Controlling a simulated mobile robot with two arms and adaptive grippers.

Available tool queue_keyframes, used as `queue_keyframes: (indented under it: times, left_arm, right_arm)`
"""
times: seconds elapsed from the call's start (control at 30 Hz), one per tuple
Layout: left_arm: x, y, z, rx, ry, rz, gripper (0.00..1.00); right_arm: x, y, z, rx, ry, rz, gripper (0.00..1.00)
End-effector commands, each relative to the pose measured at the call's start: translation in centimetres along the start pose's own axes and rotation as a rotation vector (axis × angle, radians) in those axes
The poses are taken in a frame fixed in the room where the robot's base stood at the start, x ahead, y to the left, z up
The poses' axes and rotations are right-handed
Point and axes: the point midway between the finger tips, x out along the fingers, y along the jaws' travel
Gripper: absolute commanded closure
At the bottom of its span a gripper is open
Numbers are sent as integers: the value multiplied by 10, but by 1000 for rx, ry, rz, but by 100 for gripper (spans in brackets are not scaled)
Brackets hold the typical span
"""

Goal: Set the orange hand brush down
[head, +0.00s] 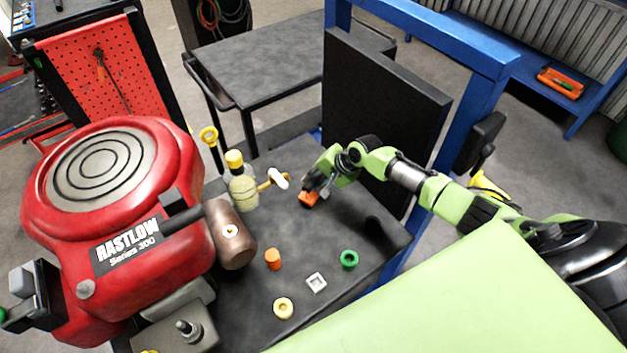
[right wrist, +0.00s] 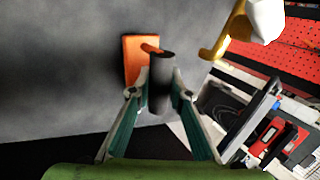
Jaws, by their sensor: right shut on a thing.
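The orange hand brush (head: 309,198) is in my right gripper (head: 318,184), over the far part of the dark bench top (head: 330,240). In the right wrist view, my right gripper (right wrist: 160,92) is shut on the brush's dark handle, and the orange head of the brush (right wrist: 131,62) shows beyond the fingertips against the grey surface. I cannot tell whether the brush touches the bench top. The bristles are hidden. My left gripper is in neither view.
A red engine (head: 120,220) with a brown exhaust can (head: 230,240) stands left. A yellow-capped bottle (head: 241,185) and a yellow-handled tool (head: 275,181) are left of the brush. An orange cylinder (head: 273,259), white square (head: 316,283), yellow ring (head: 283,308) and green ring (head: 349,259) lie nearer.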

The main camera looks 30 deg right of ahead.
Motion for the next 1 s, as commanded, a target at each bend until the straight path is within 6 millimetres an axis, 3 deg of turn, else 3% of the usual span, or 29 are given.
queue_keyframes:
  times: [0.13,0.17,0.2,0.67,1.0]
  left_arm:
    - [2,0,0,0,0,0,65]
    - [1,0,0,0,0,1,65]
    - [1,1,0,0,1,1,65]
    - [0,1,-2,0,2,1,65]
    - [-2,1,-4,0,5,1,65]
  right_arm:
    - [3,2,0,0,0,-1,100]
    - [2,2,0,0,0,1,74]
    - [2,2,0,0,0,1,65]
    - [-4,1,-1,0,1,2,65]
    - [-61,1,-1,-3,3,1,65]
